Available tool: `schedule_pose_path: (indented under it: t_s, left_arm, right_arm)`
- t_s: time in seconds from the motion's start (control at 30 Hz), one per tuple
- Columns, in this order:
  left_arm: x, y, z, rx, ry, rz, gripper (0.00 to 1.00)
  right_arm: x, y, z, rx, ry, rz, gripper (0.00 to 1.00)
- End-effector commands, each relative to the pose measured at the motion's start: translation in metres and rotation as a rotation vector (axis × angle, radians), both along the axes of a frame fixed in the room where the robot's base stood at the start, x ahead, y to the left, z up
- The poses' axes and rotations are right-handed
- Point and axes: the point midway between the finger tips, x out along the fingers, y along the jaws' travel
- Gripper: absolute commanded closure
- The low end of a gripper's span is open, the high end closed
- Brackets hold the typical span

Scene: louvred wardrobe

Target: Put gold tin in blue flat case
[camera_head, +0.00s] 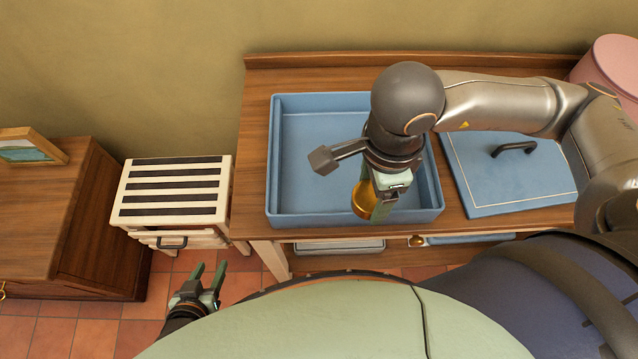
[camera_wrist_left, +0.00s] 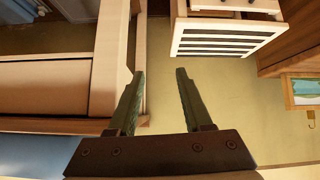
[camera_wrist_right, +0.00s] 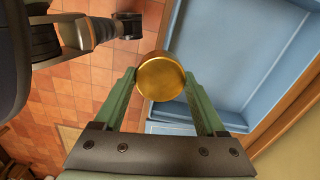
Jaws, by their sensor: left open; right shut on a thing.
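The gold tin (camera_head: 364,199) is held between the fingers of my right gripper (camera_head: 380,205), over the front right part of the blue flat case. The tin also shows in the right wrist view (camera_wrist_right: 160,78), between both fingertips. The blue flat case (camera_head: 300,112) is an open, shallow box on the wooden table; its visible inside is empty. I cannot tell how far the tin is above its floor. My right arm hides part of the case. My left gripper (camera_head: 208,278) is open and empty, low over the tiled floor left of the table.
The case's blue lid (camera_head: 510,178) with a dark handle lies on the wooden table (camera_head: 258,112) to the right. A pink round box (camera_head: 612,65) stands at the far right. A slatted cream cabinet (camera_head: 175,190) and a brown dresser (camera_head: 100,220) stand left.

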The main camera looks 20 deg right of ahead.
Motion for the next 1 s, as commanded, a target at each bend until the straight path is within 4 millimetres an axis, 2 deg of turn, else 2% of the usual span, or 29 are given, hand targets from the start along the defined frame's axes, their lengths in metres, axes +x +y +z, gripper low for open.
schedule_pose_path:
  t_s: [0.03,0.2,0.27,0.47,0.63,0.8,1.0]
  left_arm:
    - [0.001,-0.002,-0.017,-0.003,-0.003,-0.003,0.5]
    - [0.005,-0.008,-0.039,-0.012,-0.01,-0.014,0.5]
    - [0.006,-0.009,-0.027,-0.01,-0.007,-0.015,0.5]
    - [0.008,-0.007,-0.019,-0.01,-0.021,-0.013,0.5]
    - [0.009,-0.004,-0.021,-0.006,-0.025,-0.008,0.5]
    - [0.007,-0.003,-0.024,-0.004,-0.018,-0.008,0.5]
    - [0.002,-0.003,-0.027,-0.003,-0.006,-0.007,0.5]
  right_arm:
    - [0.003,0.001,-0.009,0.002,-0.007,0.004,0.85]
    - [0.004,0.002,-0.012,-0.003,-0.01,0.016,0.85]
    - [0.018,0.01,-0.009,-0.004,-0.001,0.009,0.85]
    - [0.06,0.03,-0.029,-0.005,0.001,0.01,0.85]
    - [0.085,0.043,-0.062,-0.006,0.002,0.011,0.85]
    - [0.1,0.05,-0.082,-0.004,-0.001,0.013,0.85]
    - [0.108,0.053,-0.092,-0.005,-0.002,0.012,0.85]
